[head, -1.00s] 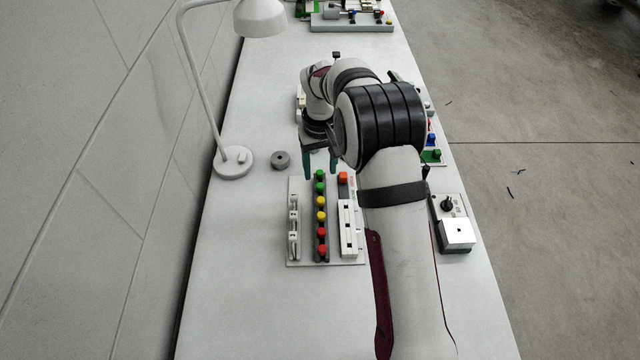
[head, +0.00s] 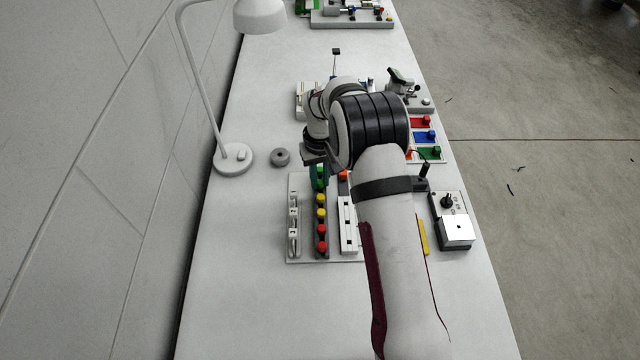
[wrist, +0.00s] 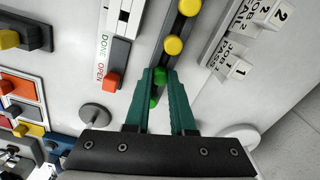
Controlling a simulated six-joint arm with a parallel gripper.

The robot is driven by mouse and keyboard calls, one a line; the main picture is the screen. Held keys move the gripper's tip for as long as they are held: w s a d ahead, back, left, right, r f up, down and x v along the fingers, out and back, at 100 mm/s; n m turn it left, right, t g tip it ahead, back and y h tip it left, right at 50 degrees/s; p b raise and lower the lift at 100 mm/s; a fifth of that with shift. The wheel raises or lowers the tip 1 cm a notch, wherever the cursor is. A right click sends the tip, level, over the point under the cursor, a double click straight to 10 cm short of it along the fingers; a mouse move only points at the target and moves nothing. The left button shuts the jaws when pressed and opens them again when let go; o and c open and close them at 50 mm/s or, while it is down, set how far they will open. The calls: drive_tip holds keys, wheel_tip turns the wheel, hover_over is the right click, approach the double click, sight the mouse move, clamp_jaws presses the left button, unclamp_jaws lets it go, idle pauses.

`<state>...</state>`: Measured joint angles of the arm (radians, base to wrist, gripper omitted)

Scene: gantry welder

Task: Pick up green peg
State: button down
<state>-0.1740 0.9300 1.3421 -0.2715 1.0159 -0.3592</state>
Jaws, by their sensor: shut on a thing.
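A dark peg strip (head: 320,218) holds a column of coloured pegs on a light board. Two green pegs are at its far end. In the wrist view, one green peg (wrist: 160,75) sits between the tips of my gripper (wrist: 160,80). Another green peg (wrist: 156,98) shows farther back between the fingers. My gripper, with teal fingers (head: 318,177), points down over the far end of the strip in the head view. It is shut on a green peg, which appears still in the strip. The fingers partly hide both green pegs.
Yellow pegs (head: 320,199) and red pegs (head: 321,231) stand in the same strip. White labelled blocks (head: 294,222) and a white slotted piece (head: 348,225) flank it. An orange button (wrist: 111,79) is close by. A grey disc (head: 280,157) and a lamp (head: 233,159) stand left.

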sight(320, 182)
drive_tip(key=shift+r, duration=0.5)
wheel_tip(320, 182, up, 3)
drive_tip(key=s+d+r, duration=0.4)
drive_tip(key=d+r, duration=0.2)
drive_tip(key=d, duration=0.4)
drive_tip(key=shift+s+a+f, duration=0.15)
drive_tip(key=shift+a+f, duration=0.5)
drive_tip(key=shift+f, duration=0.65)
drive_tip(key=shift+s+a+f, duration=0.15)
drive_tip(key=shift+a+f, duration=0.55)
drive_tip(key=shift+f, duration=0.6)
drive_tip(key=shift+s+a+f, duration=0.15)
drive_tip(key=shift+a+f, duration=0.5)
drive_tip(key=shift+f, duration=0.65)
drive_tip(key=shift+f, duration=0.2)
drive_tip(key=shift+f, duration=0.4)
drive_tip(key=shift+f, duration=0.15)
